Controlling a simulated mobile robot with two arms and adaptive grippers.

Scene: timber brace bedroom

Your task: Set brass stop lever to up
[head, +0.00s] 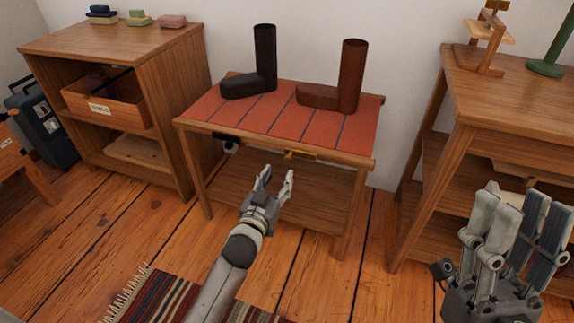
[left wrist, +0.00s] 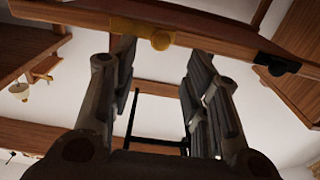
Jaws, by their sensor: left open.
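The brass stop lever (head: 300,154) is a small yellow piece on the front rail of the red-topped bench (head: 262,124). It lies about level along the rail; its exact setting is hard to tell. It also shows in the left wrist view (left wrist: 140,28), on the wooden rail at the top. My left gripper (head: 276,176) is open and empty, just below and to the left of the lever, apart from it. Its fingers show in the left wrist view (left wrist: 160,60). My right gripper (head: 524,196) looks open and empty at the lower right, far from the lever.
A black fitting (head: 230,146) sits on the same rail, left of the lever. A black boot form (head: 264,62) and a brown one (head: 350,80) stand on the bench. A wooden cabinet (head: 168,75) is left, a table (head: 500,100) right. A striped rug (head: 165,295) lies in front.

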